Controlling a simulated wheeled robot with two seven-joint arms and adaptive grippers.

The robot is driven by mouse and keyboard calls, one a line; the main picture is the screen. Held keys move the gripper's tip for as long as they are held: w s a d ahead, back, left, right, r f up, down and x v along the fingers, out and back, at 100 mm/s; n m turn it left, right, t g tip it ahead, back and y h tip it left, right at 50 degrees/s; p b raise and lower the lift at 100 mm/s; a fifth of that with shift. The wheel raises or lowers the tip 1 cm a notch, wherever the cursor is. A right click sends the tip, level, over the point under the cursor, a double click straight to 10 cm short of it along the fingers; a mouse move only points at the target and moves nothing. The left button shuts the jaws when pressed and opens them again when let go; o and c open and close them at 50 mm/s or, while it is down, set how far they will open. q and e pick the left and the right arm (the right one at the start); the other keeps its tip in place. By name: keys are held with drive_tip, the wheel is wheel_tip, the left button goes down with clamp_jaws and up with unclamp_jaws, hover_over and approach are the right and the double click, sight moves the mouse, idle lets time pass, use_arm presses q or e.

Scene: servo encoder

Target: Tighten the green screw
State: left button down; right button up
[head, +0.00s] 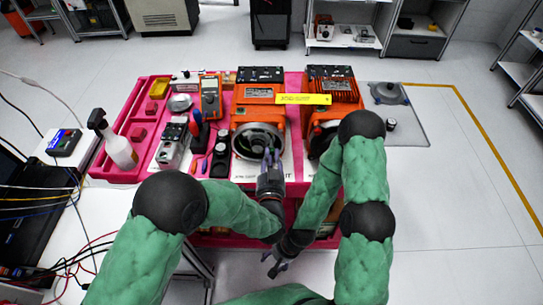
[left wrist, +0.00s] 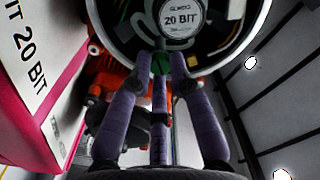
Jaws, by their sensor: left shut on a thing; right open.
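My left gripper (head: 271,157) reaches the round open end of the left orange servo motor (head: 258,95). In the left wrist view, its purple fingers (left wrist: 161,62) close around a small green piece, the green screw (left wrist: 161,65), at the lower rim of the housing. Just above it is the round encoder (left wrist: 181,17) labelled "20 BIT". The fingertips hide part of the screw, and it cannot be made out in the head view. My right gripper (head: 277,263) is open and empty, low in front of the pink bench, apart from the motors.
A second orange motor (head: 333,88) stands to the right, with a yellow strip (head: 303,99) across the gap. The pink bench (head: 120,176) has a raised edge.

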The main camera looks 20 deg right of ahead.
use_arm(q)
drive_tip(key=m+p, duration=0.1)
drive_tip(key=m, duration=0.2)
drive_tip(key=shift+m, duration=0.4)
drive_tip(key=shift+f+m+p, duration=0.1)
drive_tip(key=shift+m+p, duration=0.3)
drive_tip(key=shift+m, duration=1.6)
drive_tip(key=c, duration=1.1)
unclamp_jaws()
drive_tip(key=v, duration=1.2)
